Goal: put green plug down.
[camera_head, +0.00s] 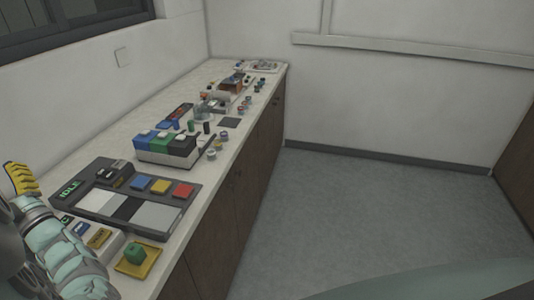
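A green block-like piece (135,254), which may be the green plug, sits on a yellow square plate (149,267) at the near end of the counter. I see no other plug clearly enough to name it. My arm stands at the lower left edge. A yellow ribbed piece (22,178) at its upper end looks like a finger of my gripper. The rest of the gripper is cut off or hidden, so its opening and any held thing do not show. The yellow piece is apart from the green piece in the picture, up and to its left.
A long counter (228,136) runs along the left wall. The floor (340,215) is clear.

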